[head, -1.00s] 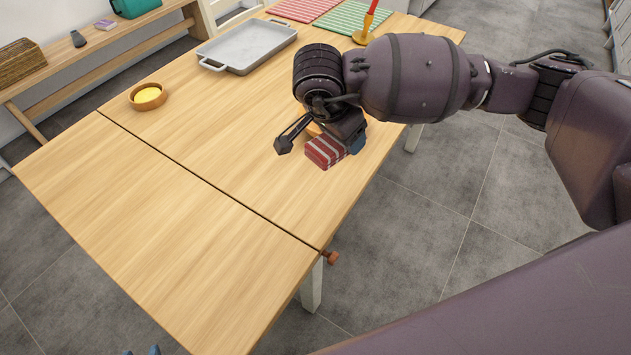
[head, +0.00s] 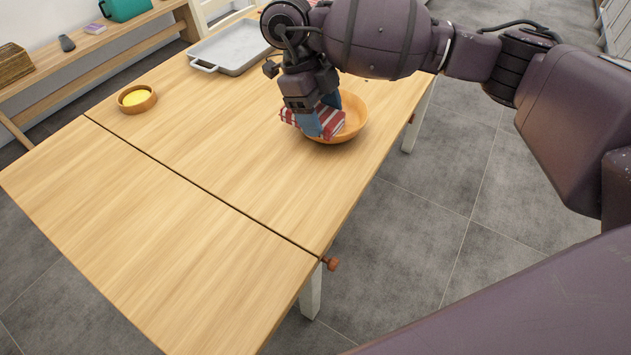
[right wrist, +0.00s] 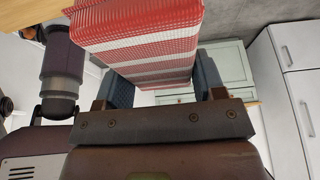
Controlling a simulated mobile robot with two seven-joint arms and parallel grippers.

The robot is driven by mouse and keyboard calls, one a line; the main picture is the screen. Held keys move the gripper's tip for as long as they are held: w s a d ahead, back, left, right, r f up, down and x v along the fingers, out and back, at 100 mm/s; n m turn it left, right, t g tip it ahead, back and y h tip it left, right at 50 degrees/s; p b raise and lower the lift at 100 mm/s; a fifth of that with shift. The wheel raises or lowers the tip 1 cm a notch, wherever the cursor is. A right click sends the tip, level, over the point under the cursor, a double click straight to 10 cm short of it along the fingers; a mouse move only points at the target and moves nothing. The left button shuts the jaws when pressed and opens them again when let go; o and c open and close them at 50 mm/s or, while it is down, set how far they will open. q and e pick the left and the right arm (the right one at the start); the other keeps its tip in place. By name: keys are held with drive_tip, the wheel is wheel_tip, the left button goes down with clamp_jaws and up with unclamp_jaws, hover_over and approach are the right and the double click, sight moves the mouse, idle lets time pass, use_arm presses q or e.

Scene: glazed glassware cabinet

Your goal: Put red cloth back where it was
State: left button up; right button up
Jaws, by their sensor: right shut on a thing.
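The red cloth (head: 304,121) is a folded bundle with white stripes. My right gripper (head: 322,120) is shut on it, one blue finger showing across the cloth in the head view. In the right wrist view the cloth (right wrist: 140,38) sits between the two fingers (right wrist: 160,85). In the head view the cloth overlaps the left side of a round wooden bowl (head: 354,118) on the table; I cannot tell whether it touches the bowl. My left gripper is not in view.
The wooden table (head: 150,220) is clear in its front and middle. A small bowl with yellow contents (head: 137,98) stands at the left. A grey tray (head: 230,48) lies at the back. A bench (head: 100,52) with several small things stands behind.

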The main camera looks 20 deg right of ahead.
drive_tip(key=b, duration=0.3)
hover_over(324, 191)
drive_tip(key=w, duration=0.1)
drive_tip(key=f, duration=1.2)
drive_tip(key=shift+a+f, duration=0.3)
drive_tip(key=shift+f, duration=0.5)
wheel_tip(324, 191, down, 5)
drive_tip(key=shift+f+b, duration=0.1)
drive_tip(key=shift+b, duration=0.55)
drive_tip(key=shift+f, duration=0.3)
drive_tip(key=shift+r, duration=0.1)
drive_tip(key=o, duration=0.9)
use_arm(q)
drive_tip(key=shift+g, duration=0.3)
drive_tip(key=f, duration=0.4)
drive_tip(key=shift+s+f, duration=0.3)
